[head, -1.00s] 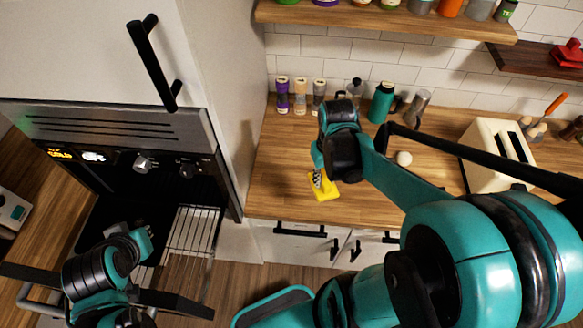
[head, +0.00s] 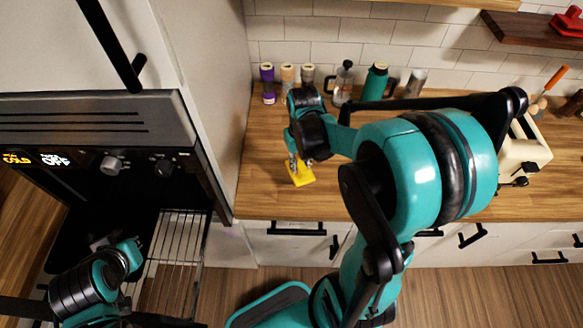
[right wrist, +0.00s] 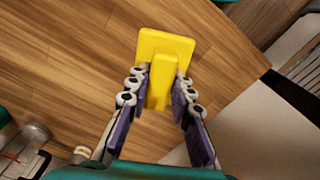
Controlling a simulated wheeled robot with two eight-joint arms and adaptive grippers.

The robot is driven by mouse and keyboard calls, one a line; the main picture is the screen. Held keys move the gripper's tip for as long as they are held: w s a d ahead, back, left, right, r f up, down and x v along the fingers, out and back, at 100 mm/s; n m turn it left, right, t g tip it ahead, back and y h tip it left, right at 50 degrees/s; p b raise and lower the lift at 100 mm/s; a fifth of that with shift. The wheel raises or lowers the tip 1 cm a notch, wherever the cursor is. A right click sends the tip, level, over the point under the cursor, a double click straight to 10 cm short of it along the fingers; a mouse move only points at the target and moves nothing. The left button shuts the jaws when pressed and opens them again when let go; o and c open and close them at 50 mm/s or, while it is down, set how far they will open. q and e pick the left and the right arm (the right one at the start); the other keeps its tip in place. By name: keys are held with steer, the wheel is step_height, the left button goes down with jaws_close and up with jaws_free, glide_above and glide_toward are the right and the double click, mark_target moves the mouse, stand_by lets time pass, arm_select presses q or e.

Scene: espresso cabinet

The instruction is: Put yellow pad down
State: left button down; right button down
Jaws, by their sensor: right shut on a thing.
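The yellow pad (head: 301,178) is at the left part of the wooden counter in the head view, near its front edge. In the right wrist view the yellow pad (right wrist: 164,47) shows a flat plate with a raised grip. My right gripper (head: 300,162) is shut on that grip, with its fingers (right wrist: 162,92) on both sides. The pad looks on or just above the counter; I cannot tell which. My left arm is at the lower left by the open oven, and its fingertips do not show clearly.
The wooden counter (head: 262,200) is clear around the pad. Several bottles (head: 288,78), a french press (head: 343,84) and a green bottle (head: 375,82) stand along the tiled wall. A cream toaster (head: 520,155) stands at the right. The oven rack (head: 172,255) is at the left.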

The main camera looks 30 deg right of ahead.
steer(key=w+f, duration=0.2)
steer(key=w, duration=0.1)
steer(key=w+f, duration=0.1)
steer(key=w, duration=0.1)
steer(key=shift+w+f+b, duration=0.1)
steer(key=shift+w+b, duration=0.05)
steer(key=shift+b, duration=0.25)
steer(key=shift+w+f+b, duration=0.1)
steer(key=shift+f+b, duration=0.5)
steer(key=shift+f, duration=1.45)
steer(key=c, duration=1.3)
jaws_free()
steer(key=shift+f, duration=0.1)
steer(key=shift+c, duration=0.2)
